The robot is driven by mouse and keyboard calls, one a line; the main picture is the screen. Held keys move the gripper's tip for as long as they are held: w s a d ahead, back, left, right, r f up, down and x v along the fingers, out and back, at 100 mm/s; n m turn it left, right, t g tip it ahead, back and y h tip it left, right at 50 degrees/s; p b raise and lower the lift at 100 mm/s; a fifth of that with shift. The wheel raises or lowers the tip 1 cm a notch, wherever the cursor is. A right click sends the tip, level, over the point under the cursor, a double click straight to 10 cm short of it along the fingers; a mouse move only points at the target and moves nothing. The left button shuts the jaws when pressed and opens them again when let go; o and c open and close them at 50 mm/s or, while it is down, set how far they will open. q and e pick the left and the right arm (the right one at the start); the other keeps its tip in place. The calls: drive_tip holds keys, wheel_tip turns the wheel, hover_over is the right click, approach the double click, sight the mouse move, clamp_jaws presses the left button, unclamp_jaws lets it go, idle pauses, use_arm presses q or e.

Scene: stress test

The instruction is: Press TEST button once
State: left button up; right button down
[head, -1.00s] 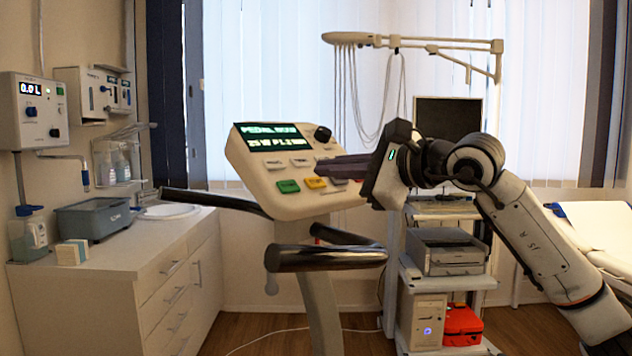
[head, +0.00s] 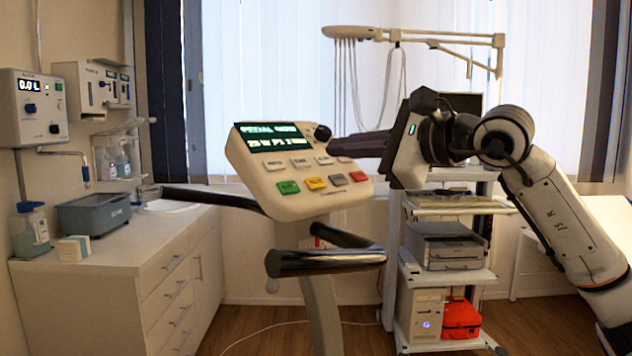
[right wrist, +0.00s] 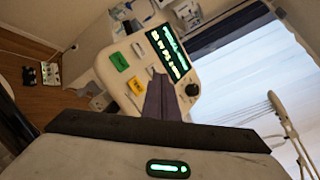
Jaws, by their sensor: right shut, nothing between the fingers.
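The cream control console (head: 262,180) of the exercise machine stands in the middle of the head view, with a lit green display (head: 272,139). It has a row of white labelled buttons (head: 300,162) and a lower row: green (head: 288,187), yellow (head: 314,183), grey (head: 338,179) and red (head: 357,176). In the right wrist view the fingers (right wrist: 158,82) cover some buttons. My left gripper is not in view.
Black handlebars (head: 325,262) stand below and left of the console. A cart with a printer (head: 447,248) and an orange case (head: 461,318) stands to the right, behind. A cabinet with a sink (head: 170,207) is at left. Hoses hang from an overhead arm (head: 420,40) behind.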

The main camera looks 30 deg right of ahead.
drive_tip(key=s+r+p, duration=0.2)
drive_tip(key=s+r, duration=0.2)
drive_tip(key=r, duration=0.1)
drive_tip(key=shift+s+d+r+p, duration=0.15)
drive_tip(key=shift+d+r+p, duration=0.1)
drive_tip(key=shift+d+p, duration=0.15)
drive_tip(key=shift+f, duration=0.1)
idle(0.8)
